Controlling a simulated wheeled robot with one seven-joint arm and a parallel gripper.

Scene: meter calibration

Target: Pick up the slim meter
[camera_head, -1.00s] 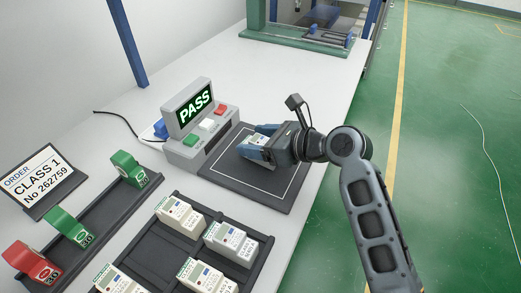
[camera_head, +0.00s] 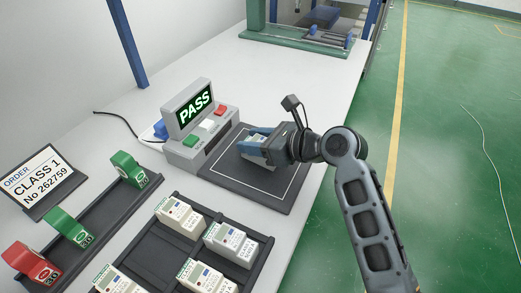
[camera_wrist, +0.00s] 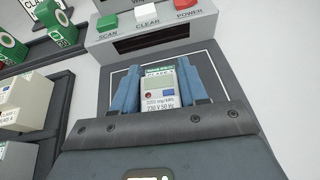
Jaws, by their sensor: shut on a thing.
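The slim meter (camera_wrist: 158,92), a white block with a green label strip and a small display, is between the two blue fingers of my gripper (camera_wrist: 158,88) in the wrist view. My gripper (camera_head: 264,150) is shut on it over the dark test pad (camera_head: 281,195) in the head view, where the fingers hide most of the meter (camera_head: 259,157). I cannot tell whether the meter still touches the pad.
The tester (camera_head: 187,148) behind the pad shows PASS, with green, white and red buttons. A dark tray (camera_head: 163,254) with several meters stands in front left. Green and red stamps (camera_head: 70,229) sit in a rack by the order sign (camera_head: 40,183).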

